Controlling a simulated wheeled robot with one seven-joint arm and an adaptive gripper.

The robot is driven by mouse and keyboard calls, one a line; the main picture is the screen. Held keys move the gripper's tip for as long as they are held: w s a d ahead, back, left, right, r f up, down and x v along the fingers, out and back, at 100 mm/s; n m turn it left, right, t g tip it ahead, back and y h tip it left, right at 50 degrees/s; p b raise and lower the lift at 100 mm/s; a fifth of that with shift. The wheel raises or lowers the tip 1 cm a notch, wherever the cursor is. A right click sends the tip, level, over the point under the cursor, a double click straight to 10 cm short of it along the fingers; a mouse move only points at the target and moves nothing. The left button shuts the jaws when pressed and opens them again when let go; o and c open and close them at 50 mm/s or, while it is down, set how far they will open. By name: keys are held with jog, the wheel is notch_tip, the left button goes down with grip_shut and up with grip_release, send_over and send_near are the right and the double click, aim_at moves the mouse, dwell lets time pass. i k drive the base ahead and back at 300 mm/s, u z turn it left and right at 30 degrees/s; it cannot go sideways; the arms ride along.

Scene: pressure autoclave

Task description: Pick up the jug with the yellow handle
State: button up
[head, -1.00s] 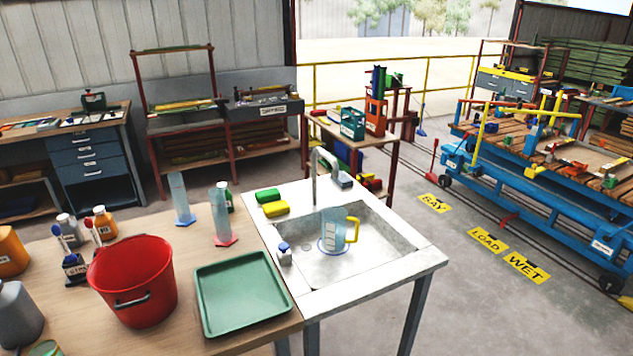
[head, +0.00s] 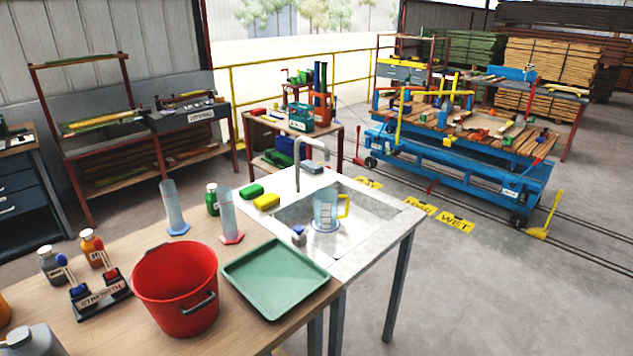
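The jug (head: 325,212) is clear and bluish with a yellow handle (head: 344,206) on its right side. It stands upright in the basin of the sink (head: 375,238), on or in a pale round ring at its base. A grey tap (head: 311,142) rises behind the basin, just behind and left of the jug. My gripper is not in view.
A green tray (head: 276,278), red bucket (head: 176,290) and two measuring cylinders (head: 229,214) stand left of the sink. Green and yellow sponges (head: 266,202) and a small blue-capped bottle (head: 299,235) sit by the basin.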

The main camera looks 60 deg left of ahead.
aim_at(331, 209)
jog(key=u, duration=1.4)
